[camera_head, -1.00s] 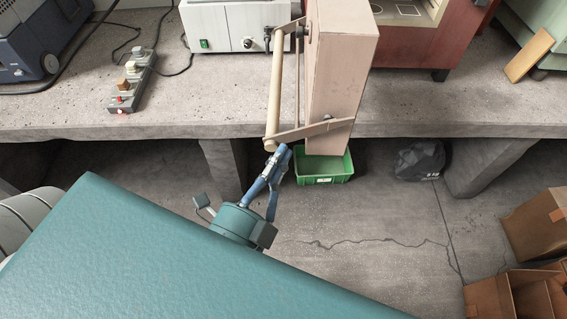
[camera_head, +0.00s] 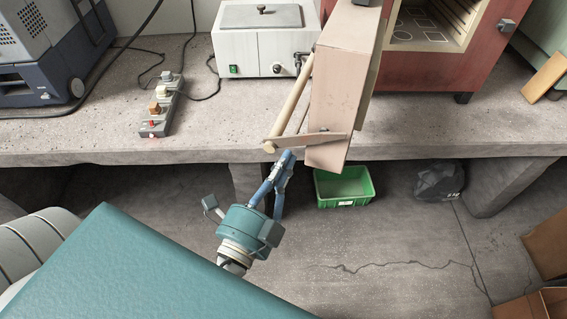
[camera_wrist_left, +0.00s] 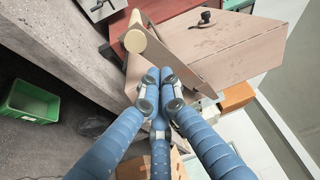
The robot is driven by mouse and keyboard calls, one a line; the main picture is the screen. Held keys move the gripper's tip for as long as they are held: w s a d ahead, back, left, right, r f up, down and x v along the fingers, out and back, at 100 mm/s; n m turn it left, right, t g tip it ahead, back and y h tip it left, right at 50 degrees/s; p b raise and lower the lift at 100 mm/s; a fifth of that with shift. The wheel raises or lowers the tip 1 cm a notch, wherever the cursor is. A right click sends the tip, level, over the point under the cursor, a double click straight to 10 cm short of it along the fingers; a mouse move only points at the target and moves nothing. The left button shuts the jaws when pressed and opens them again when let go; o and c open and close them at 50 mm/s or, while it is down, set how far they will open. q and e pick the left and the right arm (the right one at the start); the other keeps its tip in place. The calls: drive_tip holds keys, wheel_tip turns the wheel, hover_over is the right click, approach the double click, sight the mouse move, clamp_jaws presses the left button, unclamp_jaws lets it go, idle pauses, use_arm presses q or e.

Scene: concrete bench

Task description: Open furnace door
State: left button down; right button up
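The red furnace (camera_head: 482,62) stands on the bench at the upper right of the head view, its chamber exposed. Its pale door (camera_head: 342,85) stands swung out past the bench's front edge, with a bar handle (camera_head: 290,108) on its left side. My left gripper (camera_head: 286,155) is just below the handle's near end, beside the door's lower corner. In the wrist view its blue fingertips (camera_wrist_left: 160,78) are close together with nothing visible between them; the handle's round end (camera_wrist_left: 135,40) lies just beyond, and the door (camera_wrist_left: 215,50) is to the right. My right gripper is not in view.
A white bath unit (camera_head: 265,45) and a switch strip (camera_head: 162,105) stand on the bench (camera_head: 90,140) left of the door. A green bin (camera_head: 343,187) and dark bag (camera_head: 438,180) are below. Cardboard boxes (camera_head: 548,245) lie at right. Floor between is clear.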

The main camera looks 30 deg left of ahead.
use_arm(q)
drive_tip(key=s+f, duration=0.1)
drive_tip(key=s, duration=1.1)
drive_tip(key=s+a+f+n+g+y, duration=0.1)
drive_tip(key=a+f+g, duration=0.25)
drive_tip(key=f, duration=1.05)
drive_tip(key=s+a+f+n+g+y, duration=0.1)
drive_tip(key=s+a+f+g, duration=0.2)
drive_tip(key=f, duration=1.1)
drive_tip(key=a+f+g+y, duration=0.1)
drive_tip(key=a+f+g, duration=0.3)
drive_tip(key=f, duration=1)
drive_tip(key=s+f+n+g+h, duration=0.1)
drive_tip(key=s+f+n+g, duration=0.2)
drive_tip(key=s+f, duration=0.3)
drive_tip(key=s+f+n+g, duration=0.2)
drive_tip(key=s+f+g, duration=0.15)
drive_tip(key=f, duration=0.55)
drive_tip(key=s+d+f+n+g+h, duration=0.1)
drive_tip(key=s+d+f+n+h, duration=0.1)
drive_tip(key=s+d+f+n, duration=0.3)
drive_tip(key=s+f+n, duration=0.1)
drive_tip(key=s, duration=0.2)
drive_tip(key=shift+f+n, duration=0.3)
drive_tip(key=shift+f, duration=0.1)
